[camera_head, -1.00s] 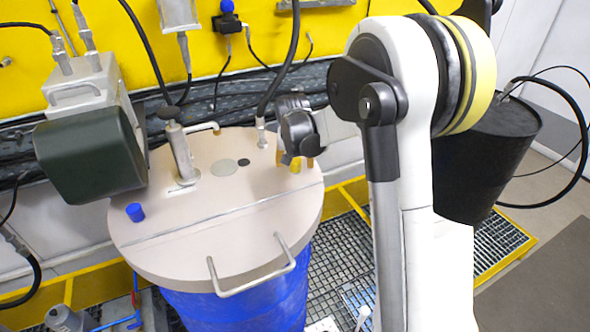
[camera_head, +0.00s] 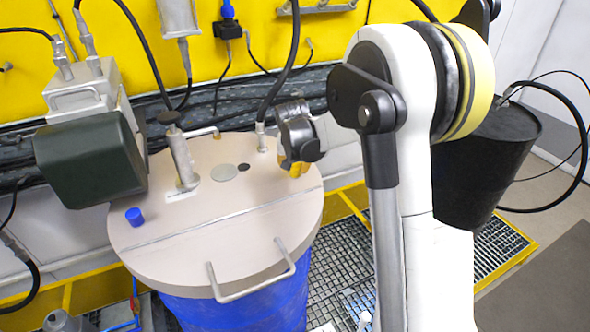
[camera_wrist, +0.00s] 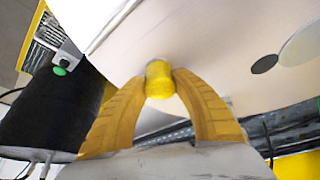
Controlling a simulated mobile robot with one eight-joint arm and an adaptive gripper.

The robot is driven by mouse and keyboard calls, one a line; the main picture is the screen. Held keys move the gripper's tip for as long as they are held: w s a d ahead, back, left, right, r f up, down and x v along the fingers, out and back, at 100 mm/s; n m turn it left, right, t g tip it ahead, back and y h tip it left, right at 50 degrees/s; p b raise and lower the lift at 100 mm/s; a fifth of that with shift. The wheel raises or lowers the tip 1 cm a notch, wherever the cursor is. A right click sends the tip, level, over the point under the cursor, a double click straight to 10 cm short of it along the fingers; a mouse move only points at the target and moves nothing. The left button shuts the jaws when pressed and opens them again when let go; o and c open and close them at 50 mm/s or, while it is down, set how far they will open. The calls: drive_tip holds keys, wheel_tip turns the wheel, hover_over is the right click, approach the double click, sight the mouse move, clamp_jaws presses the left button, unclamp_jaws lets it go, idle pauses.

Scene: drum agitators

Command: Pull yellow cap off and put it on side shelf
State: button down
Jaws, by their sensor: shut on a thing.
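The yellow cap (camera_wrist: 160,80) sits between the two yellow fingers of my gripper (camera_wrist: 160,82) in the wrist view. The fingers are shut on its sides. The cap's far end is at the beige drum lid; I cannot tell whether it still touches the lid. I cannot make out the side shelf for certain.
A blue cap (camera_head: 134,216) stands on the lid's left part. A metal post (camera_head: 182,160), a dark green motor (camera_head: 90,158) and a hose are near the lid's rear. A black drum (camera_head: 485,160) stands at right. The lid's front has a handle (camera_head: 252,284).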

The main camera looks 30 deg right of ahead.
sight(295, 164)
drive_tip(key=shift+r, duration=0.1)
drive_tip(key=shift+r+p, duration=1.7)
drive_tip(key=shift+r, duration=1)
